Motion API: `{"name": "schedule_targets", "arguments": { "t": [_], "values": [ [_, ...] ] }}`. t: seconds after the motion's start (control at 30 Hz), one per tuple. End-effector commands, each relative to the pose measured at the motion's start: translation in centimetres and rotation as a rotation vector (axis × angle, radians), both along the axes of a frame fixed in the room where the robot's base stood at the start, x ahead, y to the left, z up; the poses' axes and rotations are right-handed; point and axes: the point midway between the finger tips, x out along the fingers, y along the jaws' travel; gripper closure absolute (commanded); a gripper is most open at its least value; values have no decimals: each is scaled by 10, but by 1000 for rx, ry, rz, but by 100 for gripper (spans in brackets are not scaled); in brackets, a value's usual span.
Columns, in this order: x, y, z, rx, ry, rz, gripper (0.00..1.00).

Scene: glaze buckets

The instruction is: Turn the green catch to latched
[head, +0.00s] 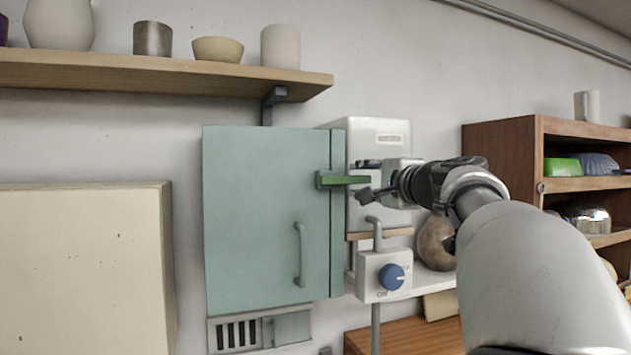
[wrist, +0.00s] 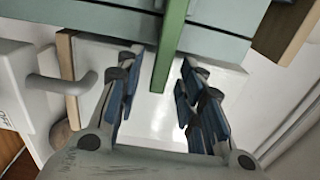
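The green catch (head: 345,181) is a bar on the right edge of the pale teal cabinet door (head: 262,220). In the head view it lies about level, its free end pointing right toward my gripper (head: 366,194). In the wrist view the green catch (wrist: 169,45) reaches down between the two fingers of my gripper (wrist: 158,78). The fingers are open, with a gap visible on each side of the bar. I cannot tell whether the bar's free end lies at finger depth. Part of the gripper's far side is hidden in the head view.
A white box with a blue knob (head: 391,277) and a grey bent pipe (head: 374,225) are just below my gripper. The door has a grey handle (head: 299,255). A wall shelf (head: 170,75) with pots is above. A wooden shelf unit (head: 500,140) stands right.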

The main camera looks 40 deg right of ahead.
Motion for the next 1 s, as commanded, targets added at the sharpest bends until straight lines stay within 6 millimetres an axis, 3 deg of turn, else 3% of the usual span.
{"name": "schedule_targets", "arguments": {
  "t": [0.23, 0.7, 1.0],
  "values": [
    [-10, 1, 0, -1, 0, -2, 65],
    [-98, 23, 0, -1, -1, -5, 65],
    [-117, 28, 0, 0, 0, -1, 65]
  ]
}}
